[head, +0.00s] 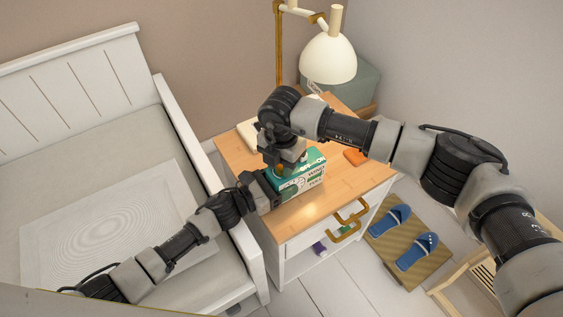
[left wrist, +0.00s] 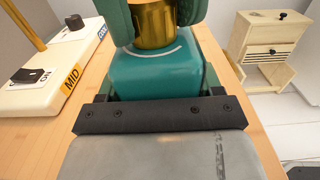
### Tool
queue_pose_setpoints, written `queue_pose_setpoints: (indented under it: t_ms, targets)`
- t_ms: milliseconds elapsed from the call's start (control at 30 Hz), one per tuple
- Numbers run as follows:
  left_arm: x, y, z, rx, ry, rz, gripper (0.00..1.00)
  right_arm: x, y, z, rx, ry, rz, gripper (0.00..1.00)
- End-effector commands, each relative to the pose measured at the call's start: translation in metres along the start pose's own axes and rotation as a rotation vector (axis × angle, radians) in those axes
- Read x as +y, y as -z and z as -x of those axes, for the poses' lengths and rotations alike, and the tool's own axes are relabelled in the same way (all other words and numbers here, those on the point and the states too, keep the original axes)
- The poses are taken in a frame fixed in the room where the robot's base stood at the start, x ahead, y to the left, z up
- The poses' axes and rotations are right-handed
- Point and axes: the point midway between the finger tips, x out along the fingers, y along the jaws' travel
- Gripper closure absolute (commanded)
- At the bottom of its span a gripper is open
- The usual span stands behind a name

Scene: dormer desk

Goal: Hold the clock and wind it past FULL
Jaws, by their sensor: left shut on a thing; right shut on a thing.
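The clock (head: 302,179) is a green box with a white lettered front, standing on the wooden top of the nightstand (head: 340,182). My right gripper (head: 282,166) comes down from above and is shut on the gold winding knob (left wrist: 154,22) on top of the clock. The right gripper's fingers flank the knob and hide part of it.
A cream lamp (head: 328,58) stands at the back, before a grey-green box (head: 362,80). An orange item (head: 355,157) lies right of the clock. A pale switch panel (left wrist: 45,82) marked MID is beside the clock. The bed (head: 110,225) is left; blue slippers (head: 416,251) are on the floor.

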Motion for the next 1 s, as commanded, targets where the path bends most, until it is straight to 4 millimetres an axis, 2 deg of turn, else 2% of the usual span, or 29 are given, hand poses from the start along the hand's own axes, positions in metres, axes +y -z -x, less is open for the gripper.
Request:
queue_pose_setpoints:
  t_ms: [400, 433, 600, 1000]
  targets:
    - [-0.0009, 0.0011, 0.0007, 0.002, 0.002, 0.0, 0.7, -0.0004, -0.0026, 0.0008, -0.004, 0.0, -0.01, 0.91]
    - [-0.0009, 0.0011, 0.0007, 0.002, 0.002, 0.0, 0.7, -0.0004, -0.0026, 0.0008, -0.004, 0.0, -0.01, 0.64]
    - [-0.0008, 0.0011, 0.0006, 0.002, 0.002, 0.001, 0.7, -0.0003, -0.0018, 0.0005, -0.003, 0.0, -0.008, 0.41]
    - [-0.0005, 0.0009, 0.0003, 0.002, 0.001, 0.001, 0.7, -0.0002, -0.0006, 0.0001, -0.002, 0.0, 0.048, 0.41]
